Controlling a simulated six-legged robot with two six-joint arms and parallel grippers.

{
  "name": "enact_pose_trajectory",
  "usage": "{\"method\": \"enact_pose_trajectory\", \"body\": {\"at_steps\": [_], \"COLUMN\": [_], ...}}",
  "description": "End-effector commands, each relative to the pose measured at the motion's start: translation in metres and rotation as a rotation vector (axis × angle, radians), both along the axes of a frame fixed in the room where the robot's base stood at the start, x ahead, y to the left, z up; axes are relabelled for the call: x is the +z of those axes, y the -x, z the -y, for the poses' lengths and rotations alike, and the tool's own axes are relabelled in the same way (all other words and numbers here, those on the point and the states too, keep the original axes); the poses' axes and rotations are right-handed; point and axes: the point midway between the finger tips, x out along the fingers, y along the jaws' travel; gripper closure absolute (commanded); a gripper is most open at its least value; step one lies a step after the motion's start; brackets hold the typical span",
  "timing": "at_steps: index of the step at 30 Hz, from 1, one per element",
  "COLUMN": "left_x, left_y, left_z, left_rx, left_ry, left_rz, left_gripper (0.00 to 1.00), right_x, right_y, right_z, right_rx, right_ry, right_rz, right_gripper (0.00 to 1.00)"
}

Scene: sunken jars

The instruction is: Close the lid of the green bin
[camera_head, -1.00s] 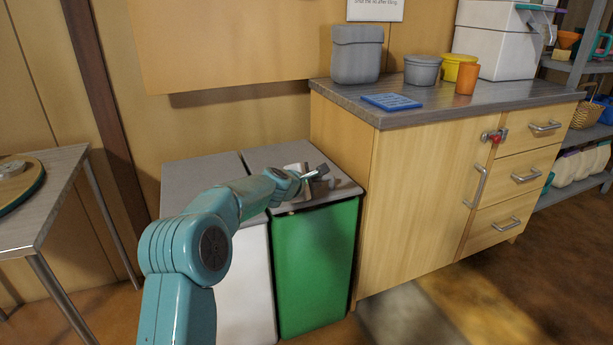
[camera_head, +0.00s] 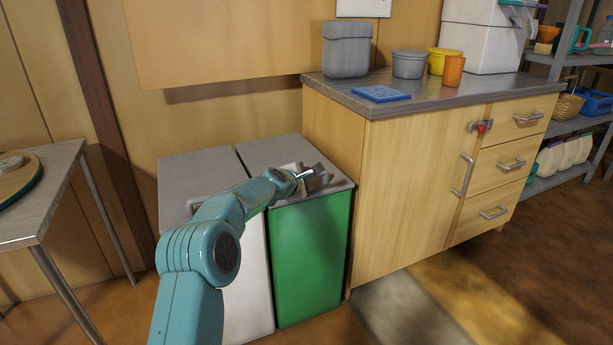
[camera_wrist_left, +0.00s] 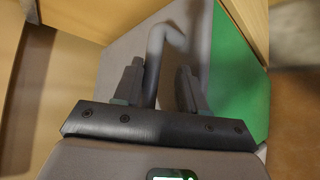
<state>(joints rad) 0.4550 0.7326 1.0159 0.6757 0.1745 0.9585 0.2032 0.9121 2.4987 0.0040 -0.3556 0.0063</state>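The green bin (camera_head: 312,250) stands against the side of the wooden cabinet. Its grey lid (camera_head: 262,152) lies flat across its top, with no clear gap at the front edge. My left gripper (camera_head: 313,173) is over the front right part of this lid. In the left wrist view, the gripper's two fingers (camera_wrist_left: 160,75) are apart. A bent grey bar-like form (camera_wrist_left: 157,45), perhaps a handle, shows between them against the lid; I cannot tell whether they touch it. The bin's green side (camera_wrist_left: 236,75) is at the right there. My right gripper is not in view.
A white bin (camera_head: 247,285) with a grey lid stands directly left of the green one. The wooden cabinet (camera_head: 405,195) rises close on the right, with containers on its worktop. A table (camera_head: 52,190) is at the far left. The floor in front of the cabinet is clear.

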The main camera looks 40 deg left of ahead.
Motion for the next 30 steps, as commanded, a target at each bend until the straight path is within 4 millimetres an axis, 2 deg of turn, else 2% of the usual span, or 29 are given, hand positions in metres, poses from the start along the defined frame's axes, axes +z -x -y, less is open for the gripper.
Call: {"method": "enact_pose_trajectory", "body": {"at_steps": [1, 9, 14, 22, 30], "left_x": [-0.011, -0.01, -0.003, 0.028, 0.057], "left_y": [0.001, 0.004, 0.021, 0.078, 0.132], "left_z": [0.002, 0.003, 0.005, 0.018, 0.029], "left_rx": [-0.004, -0.004, -0.002, -0.001, 0.001], "left_ry": [0.01, 0.005, 0.004, -0.001, -0.001], "left_rz": [-0.015, -0.013, -0.008, -0.001, 0.002], "left_gripper": [0.54, 0.54, 0.54, 0.54, 0.54], "right_x": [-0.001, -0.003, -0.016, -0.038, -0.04], "right_y": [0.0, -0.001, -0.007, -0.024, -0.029], "right_z": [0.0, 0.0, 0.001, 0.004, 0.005], "right_rx": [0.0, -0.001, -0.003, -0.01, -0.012], "right_ry": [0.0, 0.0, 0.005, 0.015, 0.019], "right_rz": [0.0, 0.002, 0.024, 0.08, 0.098], "right_gripper": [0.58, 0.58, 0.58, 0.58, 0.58]}}
